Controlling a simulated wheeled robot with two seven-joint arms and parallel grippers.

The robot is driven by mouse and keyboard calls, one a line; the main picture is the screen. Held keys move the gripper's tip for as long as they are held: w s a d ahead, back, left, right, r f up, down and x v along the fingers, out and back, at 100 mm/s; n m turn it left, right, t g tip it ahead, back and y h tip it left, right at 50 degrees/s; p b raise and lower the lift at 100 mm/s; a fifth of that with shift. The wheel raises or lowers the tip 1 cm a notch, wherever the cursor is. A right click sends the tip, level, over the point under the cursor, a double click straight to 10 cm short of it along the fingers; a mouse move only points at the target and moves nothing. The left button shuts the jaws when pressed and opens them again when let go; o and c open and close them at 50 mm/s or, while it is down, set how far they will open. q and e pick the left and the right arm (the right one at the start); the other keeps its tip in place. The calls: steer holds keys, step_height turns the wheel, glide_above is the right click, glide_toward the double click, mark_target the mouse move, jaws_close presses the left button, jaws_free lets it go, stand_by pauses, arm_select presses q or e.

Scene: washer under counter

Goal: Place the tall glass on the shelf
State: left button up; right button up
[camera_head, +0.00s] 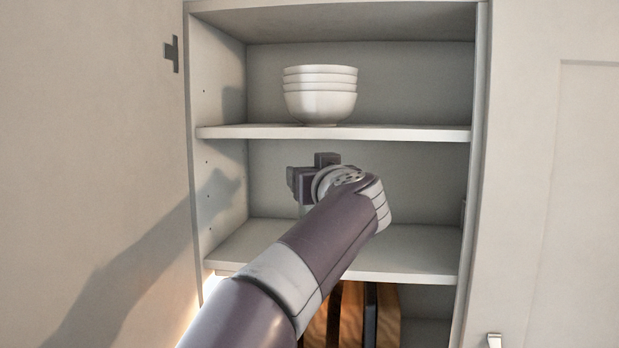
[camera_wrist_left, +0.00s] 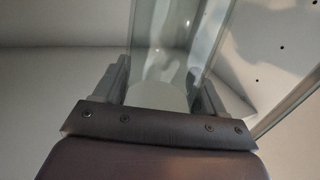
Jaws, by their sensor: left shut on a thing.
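The tall glass (camera_wrist_left: 172,40) is clear and stands between the fingers of my left gripper (camera_wrist_left: 163,88) in the left wrist view. The gripper is shut on it. In the head view my left gripper (camera_head: 312,180) is inside the open cabinet, in the compartment between the upper and middle boards. The lower shelf board (camera_head: 410,256) lies below the gripper. My wrist and forearm hide most of the glass in the head view, so I cannot tell whether its base touches the board. My right gripper is not in view.
A stack of white bowls (camera_head: 320,100) stands on the upper board (camera_head: 420,133), above my gripper. Wooden boards (camera_head: 352,320) stand in the compartment below. The shelf to the right of my wrist is clear.

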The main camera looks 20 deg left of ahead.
arm_select(q)
steer(key=w+a+f, duration=0.1)
steer(key=w+a+f+p, duration=0.1)
steer(key=w+f, duration=0.1)
steer(key=shift+a+f, duration=0.15)
steer(key=shift+f, duration=0.05)
steer(key=shift+s+f, duration=0.1)
steer(key=shift+f, duration=0.1)
steer(key=o, duration=1.7)
steer(key=shift+s, duration=0.1)
